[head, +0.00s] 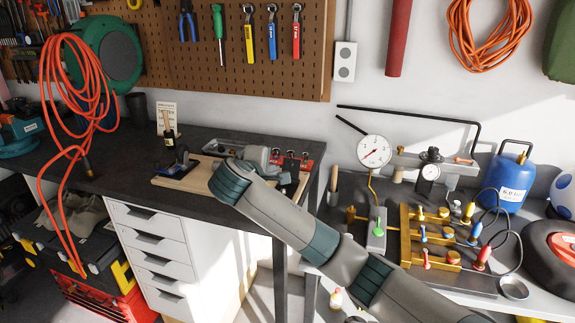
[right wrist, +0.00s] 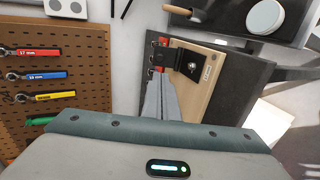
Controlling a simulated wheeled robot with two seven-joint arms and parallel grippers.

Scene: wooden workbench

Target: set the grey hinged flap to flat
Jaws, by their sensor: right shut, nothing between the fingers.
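The wooden board (head: 172,181) lies on the dark bench top near its right end. It also shows in the right wrist view (right wrist: 203,88). A dark grey plate with a small label, which looks like the hinged flap (right wrist: 189,63), is on the board just beyond my right fingertips; its exact angle is hard to tell. In the head view the flap is mostly hidden behind my arm. My right gripper (right wrist: 162,82) is shut and empty, its fingers pointing at the board close to the plate; I cannot tell whether they touch. My left gripper is out of view.
Red-based hardware (head: 304,163) is behind the board. A pegboard (head: 250,75) with hanging tools is at the back. A pressure gauge (head: 374,151) and brass valves (head: 430,225) crowd the right bench. The left bench top is mostly clear.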

